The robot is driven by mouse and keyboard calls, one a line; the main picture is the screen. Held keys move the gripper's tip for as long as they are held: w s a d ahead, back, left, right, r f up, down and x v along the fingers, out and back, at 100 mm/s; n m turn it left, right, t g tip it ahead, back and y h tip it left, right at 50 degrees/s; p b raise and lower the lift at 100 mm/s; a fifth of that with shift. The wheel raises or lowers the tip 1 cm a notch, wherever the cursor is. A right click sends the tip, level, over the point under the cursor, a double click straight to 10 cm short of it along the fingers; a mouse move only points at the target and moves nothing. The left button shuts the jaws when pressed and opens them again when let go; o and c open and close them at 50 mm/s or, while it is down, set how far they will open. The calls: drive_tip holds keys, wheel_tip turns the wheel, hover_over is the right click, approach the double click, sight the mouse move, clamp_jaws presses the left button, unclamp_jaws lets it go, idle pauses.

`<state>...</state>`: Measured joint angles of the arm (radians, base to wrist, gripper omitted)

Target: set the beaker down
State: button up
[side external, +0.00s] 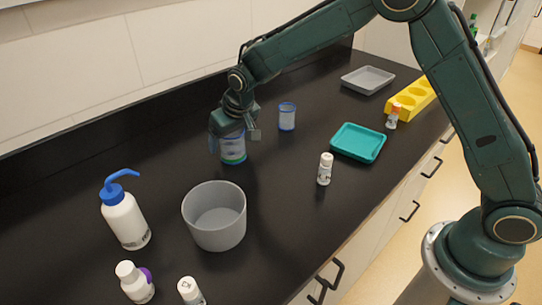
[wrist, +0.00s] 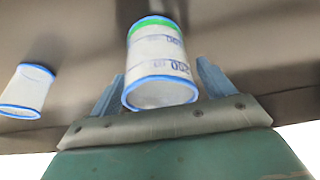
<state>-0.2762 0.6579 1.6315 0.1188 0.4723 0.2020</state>
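A clear beaker (side external: 233,154) with a blue rim and a green band near its base is upright beneath my gripper (side external: 233,132) in the side view. The gripper hides part of the beaker's top in the side view.
A second blue-rimmed beaker (side external: 287,117) stands to the right; it also shows in the wrist view (wrist: 26,91). A grey tub (side external: 215,228), wash bottle (side external: 125,220), white vial (side external: 325,169), teal tray (side external: 358,142), yellow rack (side external: 411,98) and grey tray (side external: 367,80) stand around.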

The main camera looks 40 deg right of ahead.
drive_tip(key=shift+r, duration=0.1)
drive_tip(key=v, duration=1.2)
drive_tip(key=shift+r, duration=0.1)
idle(0.7)
drive_tip(key=s+d+r, duration=0.5)
drive_tip(key=s, duration=0.4)
drive_tip(key=s+d+r, duration=0.4)
drive_tip(key=s, duration=0.4)
drive_tip(key=s+d+f, duration=0.1)
drive_tip(key=s+d, duration=0.1)
drive_tip(key=s, duration=0.6)
drive_tip(key=s+d+f+t, duration=0.1)
drive_tip(key=s+d, duration=0.1)
drive_tip(key=s, duration=0.6)
drive_tip(key=shift+s+f, duration=0.2)
drive_tip(key=shift+s, duration=0.2)
